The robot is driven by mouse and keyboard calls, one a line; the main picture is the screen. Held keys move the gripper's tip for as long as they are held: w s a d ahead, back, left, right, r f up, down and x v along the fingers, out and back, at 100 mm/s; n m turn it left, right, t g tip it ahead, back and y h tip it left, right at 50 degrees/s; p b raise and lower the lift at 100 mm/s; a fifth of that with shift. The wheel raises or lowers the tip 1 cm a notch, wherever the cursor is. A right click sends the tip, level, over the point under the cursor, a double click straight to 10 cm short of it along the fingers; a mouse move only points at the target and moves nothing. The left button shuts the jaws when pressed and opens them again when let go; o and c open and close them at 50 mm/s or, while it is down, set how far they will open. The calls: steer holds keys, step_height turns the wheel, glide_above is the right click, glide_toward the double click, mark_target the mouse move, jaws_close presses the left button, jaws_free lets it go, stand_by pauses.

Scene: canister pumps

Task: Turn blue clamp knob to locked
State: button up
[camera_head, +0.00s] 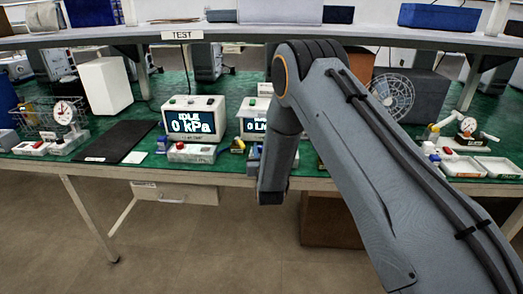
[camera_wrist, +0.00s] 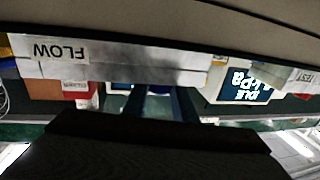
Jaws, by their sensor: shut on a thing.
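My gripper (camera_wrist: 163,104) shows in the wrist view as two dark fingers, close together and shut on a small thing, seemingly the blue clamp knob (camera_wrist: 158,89). The knob is mostly hidden by the fingers, and its turn angle cannot be read. In the head view my arm reaches down to the front edge of the green bench, before the second meter box (camera_head: 251,122). A small blue-grey fixture (camera_head: 253,160) shows just left of the arm.
A meter reading "IDLE 0 kPa" (camera_head: 191,122) stands left of the arm, with a red-button box (camera_head: 191,153) before it. A black mat (camera_head: 118,142) lies farther left. A shelf (camera_head: 230,35) crosses above the bench. White trays (camera_head: 462,166) stand at the right.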

steer(key=o, duration=1)
steer(key=shift+o, duration=0.2)
steer(key=shift+s, duration=0.15)
steer(key=s+d+b, duration=0.1)
steer(key=s, duration=0.6)
steer(key=shift+s, duration=0.25)
